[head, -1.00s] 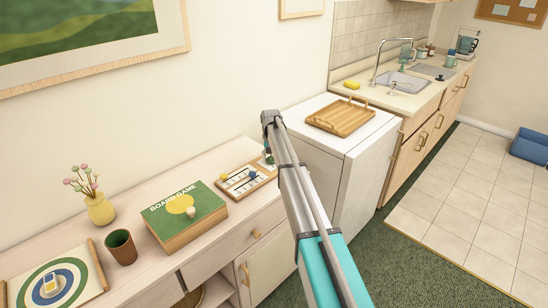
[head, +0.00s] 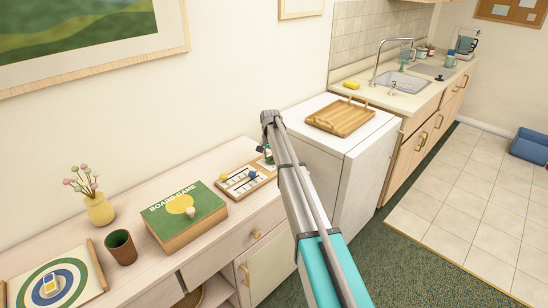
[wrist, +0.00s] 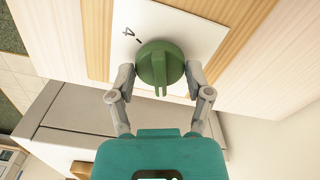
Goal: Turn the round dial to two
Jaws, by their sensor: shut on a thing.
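The round green dial (wrist: 161,66) sits on a white plate (wrist: 196,36) set in a wooden board, seen in the wrist view. My gripper (wrist: 160,78) has one finger on each side of the dial and is shut on it. A raised bar on the dial points down in that picture, toward my gripper's body. A 4 with a tick mark shows on the plate at the dial's upper left; the other marks are hidden. In the head view the wooden board (head: 233,189) lies on the sideboard, and my arm hides part of it.
A yellow and a blue knob stand on the board. The green board game box (head: 184,219), a brown cup (head: 121,247) and a yellow vase (head: 100,210) stand to its left. A white appliance (head: 347,153) with a wooden tray (head: 341,117) stands to the right.

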